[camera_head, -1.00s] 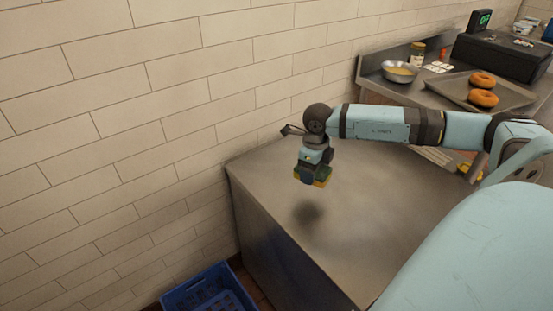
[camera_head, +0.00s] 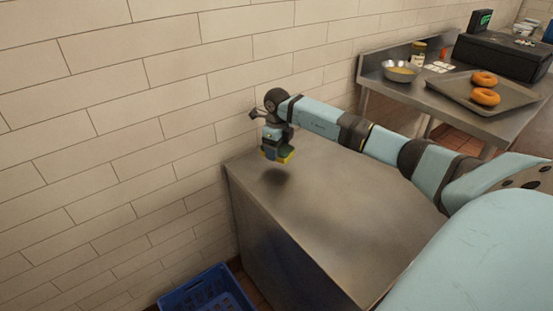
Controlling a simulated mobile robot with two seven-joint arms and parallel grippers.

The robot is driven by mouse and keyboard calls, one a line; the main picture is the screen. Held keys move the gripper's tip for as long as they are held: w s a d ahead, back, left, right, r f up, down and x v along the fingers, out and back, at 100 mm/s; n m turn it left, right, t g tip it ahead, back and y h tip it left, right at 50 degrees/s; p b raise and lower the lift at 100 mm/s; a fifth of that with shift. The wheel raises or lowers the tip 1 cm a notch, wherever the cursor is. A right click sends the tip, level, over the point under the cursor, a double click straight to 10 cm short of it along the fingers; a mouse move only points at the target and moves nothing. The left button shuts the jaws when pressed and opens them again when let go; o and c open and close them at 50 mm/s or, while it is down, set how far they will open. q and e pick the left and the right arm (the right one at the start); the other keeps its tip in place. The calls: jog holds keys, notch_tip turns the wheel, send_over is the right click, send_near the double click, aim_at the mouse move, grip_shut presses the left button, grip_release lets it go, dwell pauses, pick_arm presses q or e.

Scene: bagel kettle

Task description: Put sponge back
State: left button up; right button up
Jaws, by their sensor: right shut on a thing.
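The sponge (camera_head: 286,156) is yellow and green and small in the view. My right gripper (camera_head: 276,152) points down and is shut on it. The sponge hangs above the far left corner area of a bare metal counter (camera_head: 330,220), with a dark shadow on the surface below it. The fingers hide part of the sponge. My left gripper is not in view.
The tiled wall (camera_head: 120,130) runs close behind and left of the gripper. A blue crate (camera_head: 205,290) stands on the floor left of the counter. A second table at the back right holds a bowl (camera_head: 399,73), a tray (camera_head: 455,90) with two bagels (camera_head: 485,88), a jar and a dark box.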

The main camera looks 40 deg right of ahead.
aim_at(276, 165)
jog(key=f+b, duration=0.1)
jog(key=f, duration=0.3)
jog(key=shift+w+f, duration=0.15)
jog(key=shift+w, duration=0.05)
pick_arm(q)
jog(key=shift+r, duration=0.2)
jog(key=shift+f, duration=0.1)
pick_arm(e)
jog(key=o, duration=0.9)
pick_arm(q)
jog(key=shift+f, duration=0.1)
